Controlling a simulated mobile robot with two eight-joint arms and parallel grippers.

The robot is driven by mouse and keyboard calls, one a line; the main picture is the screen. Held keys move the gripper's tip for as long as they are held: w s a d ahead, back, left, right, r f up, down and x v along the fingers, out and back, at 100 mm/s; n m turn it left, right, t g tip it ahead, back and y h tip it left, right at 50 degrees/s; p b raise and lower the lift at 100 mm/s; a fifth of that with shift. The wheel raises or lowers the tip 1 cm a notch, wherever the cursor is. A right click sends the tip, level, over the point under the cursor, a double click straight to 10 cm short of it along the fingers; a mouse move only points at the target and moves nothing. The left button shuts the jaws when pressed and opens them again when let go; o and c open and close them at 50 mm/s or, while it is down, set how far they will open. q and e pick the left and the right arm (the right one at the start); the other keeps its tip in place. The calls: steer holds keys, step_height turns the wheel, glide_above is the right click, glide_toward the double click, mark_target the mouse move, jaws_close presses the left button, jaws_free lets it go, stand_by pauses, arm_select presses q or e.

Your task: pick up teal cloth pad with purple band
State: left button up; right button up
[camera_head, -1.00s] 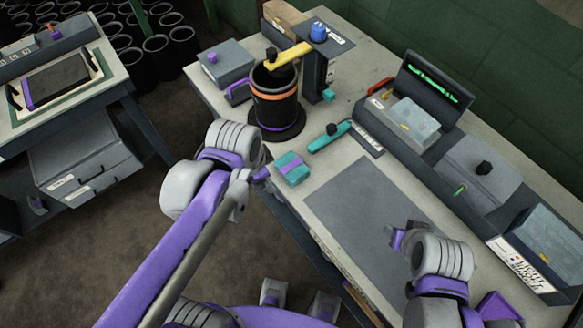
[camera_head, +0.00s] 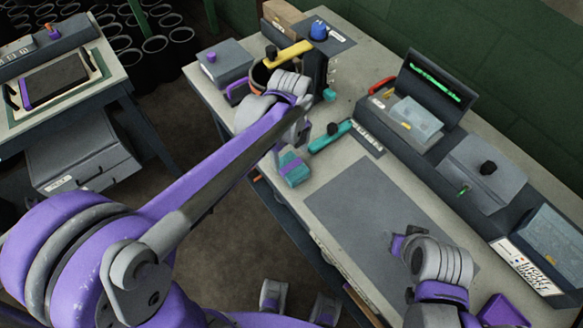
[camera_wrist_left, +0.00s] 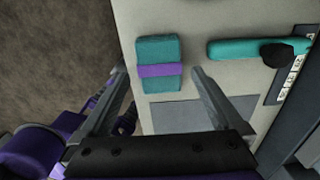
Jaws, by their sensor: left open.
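The teal cloth pad with a purple band (camera_head: 296,176) lies flat near the left edge of the workbench. It also shows in the left wrist view (camera_wrist_left: 158,52), with the band across its middle. My left gripper (camera_head: 290,150) is open and empty, above the pad and pointing down. In the wrist view its two fingers (camera_wrist_left: 159,73) appear on either side of the pad, apart from it. Part of the pad is hidden by the gripper in the head view. My right gripper (camera_head: 398,244) is over the grey mat; its jaw opening is unclear.
A teal-handled tool with a dark knob (camera_head: 330,136) lies close to the pad. A dark pot (camera_head: 262,76), mostly hidden by my left arm, stands behind. The grey mat (camera_head: 350,195) is clear on its left part. Grey machines (camera_head: 482,168) line the right side.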

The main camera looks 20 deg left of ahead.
mark_target(292, 166)
arm_select(q)
steer(key=f, duration=0.5)
steer(key=shift+s+d+f, duration=0.2)
steer(key=shift+s+f, duration=0.05)
steer(key=shift+f, duration=0.15)
steer(key=shift+c, duration=0.2)
steer(key=c, duration=1.3)
step_height(292, 166, up, 10)
steer(key=shift+r+p, duration=0.1)
steer(key=shift+p, duration=0.2)
